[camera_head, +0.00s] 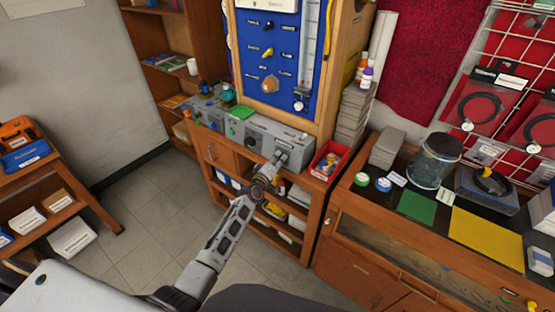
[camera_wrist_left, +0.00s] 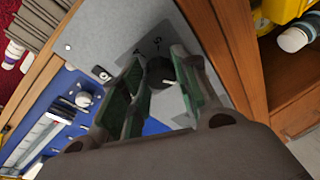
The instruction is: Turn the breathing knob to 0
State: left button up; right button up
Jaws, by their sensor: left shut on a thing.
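My left gripper (camera_head: 279,162) reaches to the front of a grey box (camera_head: 259,128) on the wooden bench. In the left wrist view, its two green-padded fingers (camera_wrist_left: 162,88) are closed around a dark round knob (camera_wrist_left: 160,70) on a light grey panel (camera_wrist_left: 117,38). Small dark marks show on the panel beside the knob, too small to read. The fingers hide the knob's sides, so its pointer setting cannot be told. In the head view the arm hides the knob. My right gripper is not in view.
A blue panel (camera_head: 295,47) with several knobs stands above the bench. A red bin (camera_head: 327,161) sits just right of the gripper. More grey boxes (camera_head: 206,113) stand to the left. A wooden counter (camera_head: 372,225) with a glass jar (camera_head: 433,163) is on the right.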

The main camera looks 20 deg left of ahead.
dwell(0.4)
pick_arm(q)
jog(key=o, duration=1)
jog(key=shift+s+a+r, duration=0.25)
jog(key=shift+s+a, duration=0.05)
jog(key=shift+s, duration=1.65)
jog(key=shift+s+a+r, duration=0.2)
jog(key=shift+s+a, duration=0.1)
jog(key=shift+s, duration=1.7)
jog(key=shift+s+a+r, duration=0.25)
jog(key=shift+s+a, duration=0.05)
jog(key=shift+s, duration=1.65)
